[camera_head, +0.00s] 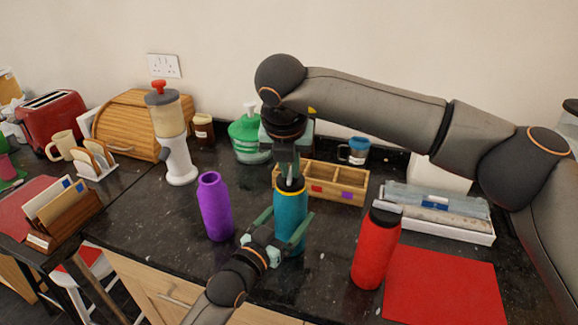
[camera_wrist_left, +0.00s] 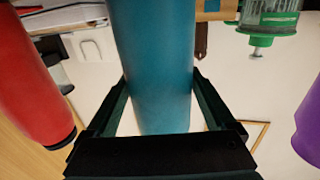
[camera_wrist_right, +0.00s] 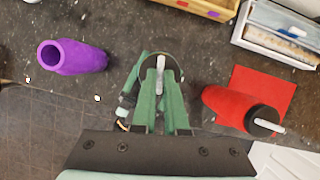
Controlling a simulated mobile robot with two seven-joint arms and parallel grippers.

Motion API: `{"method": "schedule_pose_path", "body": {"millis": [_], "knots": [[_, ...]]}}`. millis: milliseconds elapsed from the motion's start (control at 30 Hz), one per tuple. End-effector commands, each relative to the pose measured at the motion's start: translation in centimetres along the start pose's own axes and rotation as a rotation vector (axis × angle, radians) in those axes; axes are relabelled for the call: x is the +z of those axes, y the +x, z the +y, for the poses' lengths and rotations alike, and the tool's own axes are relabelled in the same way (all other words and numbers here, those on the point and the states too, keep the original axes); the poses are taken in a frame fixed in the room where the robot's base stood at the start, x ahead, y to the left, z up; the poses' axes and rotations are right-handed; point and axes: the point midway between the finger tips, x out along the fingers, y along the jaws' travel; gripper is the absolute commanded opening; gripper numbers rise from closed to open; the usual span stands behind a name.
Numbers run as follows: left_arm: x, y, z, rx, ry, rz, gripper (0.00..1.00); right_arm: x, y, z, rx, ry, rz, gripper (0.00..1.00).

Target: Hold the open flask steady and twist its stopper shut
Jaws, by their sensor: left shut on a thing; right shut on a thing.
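The teal flask (camera_head: 291,205) stands upright near the middle of the counter, with a yellow band near its top. My left gripper (camera_head: 283,226) is shut around its body from the front; the left wrist view shows the teal body (camera_wrist_left: 155,50) between the fingers (camera_wrist_left: 160,105). My right gripper (camera_head: 289,168) points down from above and is shut on the dark stopper (camera_head: 290,185) at the flask's mouth. In the right wrist view its fingers (camera_wrist_right: 160,85) close on the stopper's pale upright tab (camera_wrist_right: 160,63). Whether the stopper is fully seated is hidden.
An open purple flask (camera_head: 215,205) stands to the left, and a red capped flask (camera_head: 376,245) to the right beside a red mat (camera_head: 440,285). A wooden divided box (camera_head: 345,197), a green dispenser (camera_head: 247,130) and a white tray (camera_head: 450,231) stand behind.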

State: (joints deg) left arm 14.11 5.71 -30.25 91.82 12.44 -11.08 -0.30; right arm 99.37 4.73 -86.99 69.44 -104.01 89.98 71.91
Motion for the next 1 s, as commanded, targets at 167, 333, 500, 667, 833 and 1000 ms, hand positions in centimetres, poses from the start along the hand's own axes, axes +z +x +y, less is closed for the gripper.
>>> {"method": "schedule_pose_path", "body": {"millis": [167,333,500,667,833,1000], "knots": [[0.06,0.00,-0.04,-0.001,0.000,-0.002,0.04,0.01,-0.01,-0.25,0.066,-0.151,0.002,0.00],[0.06,0.00,-0.04,-0.001,0.000,-0.002,0.04,0.05,-0.01,-0.38,0.127,-0.300,0.002,0.00],[0.07,-0.01,-0.05,-0.001,0.000,-0.002,0.04,0.07,0.02,-0.51,0.189,-0.449,0.003,0.00],[0.07,-0.01,-0.05,-0.001,0.000,-0.002,0.04,0.16,0.04,-0.62,0.248,-0.588,0.002,0.00],[0.08,-0.01,-0.06,-0.001,0.000,-0.002,0.04,0.28,0.12,-0.76,0.309,-0.736,0.002,0.00],[0.08,-0.01,-0.07,-0.001,0.000,-0.002,0.04,0.39,0.13,-0.81,0.369,-0.881,0.002,0.00]]}}
